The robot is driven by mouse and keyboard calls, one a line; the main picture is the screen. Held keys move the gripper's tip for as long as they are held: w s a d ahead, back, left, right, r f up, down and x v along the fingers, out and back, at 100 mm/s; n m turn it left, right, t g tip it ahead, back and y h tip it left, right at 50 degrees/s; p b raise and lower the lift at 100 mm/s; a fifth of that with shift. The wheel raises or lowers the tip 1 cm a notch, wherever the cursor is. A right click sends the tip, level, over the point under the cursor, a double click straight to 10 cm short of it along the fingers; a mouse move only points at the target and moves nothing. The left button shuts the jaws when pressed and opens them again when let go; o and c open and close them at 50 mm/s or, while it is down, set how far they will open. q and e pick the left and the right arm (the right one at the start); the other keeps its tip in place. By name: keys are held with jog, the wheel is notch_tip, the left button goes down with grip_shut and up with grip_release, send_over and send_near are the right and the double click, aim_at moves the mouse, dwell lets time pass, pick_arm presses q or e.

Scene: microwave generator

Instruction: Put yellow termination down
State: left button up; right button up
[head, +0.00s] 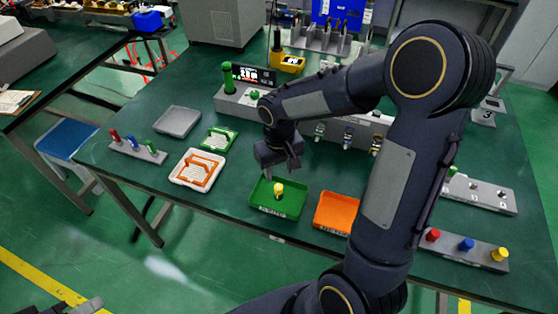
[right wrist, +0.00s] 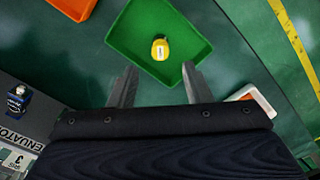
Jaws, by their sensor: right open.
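The yellow termination (head: 278,190) stands in the green tray (head: 262,207) near the front edge of the table. In the right wrist view the yellow termination (right wrist: 160,48) lies inside the green tray (right wrist: 125,30), apart from the fingers. My right gripper (head: 283,171) is open and empty, just above and behind the tray. Its two fingers also show in the right wrist view (right wrist: 157,82), spread apart below the termination. At the bottom left corner of the head view, a grey part (head: 85,306) may belong to my left gripper; its jaws cannot be made out.
An orange tray (head: 335,211) stands right of the green one. A white tray with an orange frame (head: 197,170) and an empty grey tray (head: 178,121) stand left. Racks with coloured pieces stand at far left (head: 137,150) and front right (head: 465,247). Instruments line the back.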

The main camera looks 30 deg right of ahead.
jog(key=s+a+r+t+y, duration=0.2)
jog(key=s+r, duration=0.3)
jog(key=s, duration=0.3)
jog(key=s+a+r+t+y, duration=0.1)
jog(key=s+a+r+t, duration=0.1)
jog(key=s+r, duration=0.4)
jog(key=s+t, duration=0.1)
jog(key=s, duration=0.2)
jog(key=shift+m+t+y, duration=0.3)
jog(key=shift+m+y, duration=0.1)
jog(key=shift+a+r, duration=0.1)
jog(key=shift+c, duration=0.3)
